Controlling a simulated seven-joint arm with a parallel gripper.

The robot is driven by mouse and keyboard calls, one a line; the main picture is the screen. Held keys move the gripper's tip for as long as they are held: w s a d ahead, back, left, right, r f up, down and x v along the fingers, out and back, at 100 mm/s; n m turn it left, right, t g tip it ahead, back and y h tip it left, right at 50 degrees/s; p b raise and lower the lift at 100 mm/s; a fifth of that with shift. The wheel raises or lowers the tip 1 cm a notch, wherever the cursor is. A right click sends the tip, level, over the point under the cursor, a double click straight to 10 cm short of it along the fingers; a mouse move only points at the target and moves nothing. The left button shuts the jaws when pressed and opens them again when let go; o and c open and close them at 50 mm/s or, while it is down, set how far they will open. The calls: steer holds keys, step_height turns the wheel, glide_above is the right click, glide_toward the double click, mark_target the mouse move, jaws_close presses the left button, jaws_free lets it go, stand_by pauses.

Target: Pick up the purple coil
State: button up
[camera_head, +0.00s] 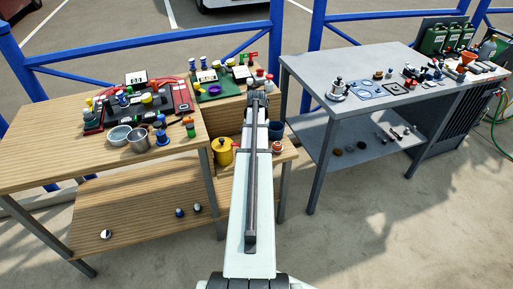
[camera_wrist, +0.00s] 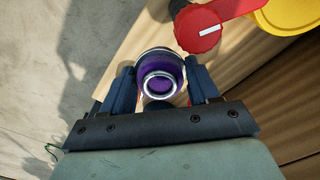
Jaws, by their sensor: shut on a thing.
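The purple coil (camera_wrist: 160,84) is between the two fingers of my gripper (camera_wrist: 161,80) in the wrist view. It looks like a round purple piece with a bright silver ring at its near end. The dark blue fingers press on its left and right sides, so my gripper is shut on it. A wooden surface (camera_wrist: 118,62) shows below it; I cannot tell whether the coil touches it. In the head view my arm hides the gripper and the coil.
A red knob with a white mark (camera_wrist: 199,29) and a yellow thing (camera_wrist: 290,14) are close beside the coil. In the head view, a yellow pot (camera_head: 222,153) and a dark blue cup (camera_head: 275,131) flank my arm. A purple round piece (camera_head: 214,90) lies on a green board.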

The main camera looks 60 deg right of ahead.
step_height(320, 180, up, 10)
steer(key=shift+r, duration=0.1)
steer(key=w+d+r+n, duration=0.1)
steer(key=w+r, duration=0.2)
steer(key=w, duration=0.4)
steer(key=w+d+r+n, duration=0.1)
steer(key=w+r, duration=0.2)
steer(key=w, duration=0.5)
steer(key=w+d+r+m, duration=0.2)
steer(key=w+d+r, duration=0.2)
steer(key=w+d, duration=0.6)
steer(key=shift+w+r, duration=0.35)
steer(key=shift+w, duration=0.8)
steer(key=shift+f, duration=2.8)
steer(key=shift+f, duration=0.35)
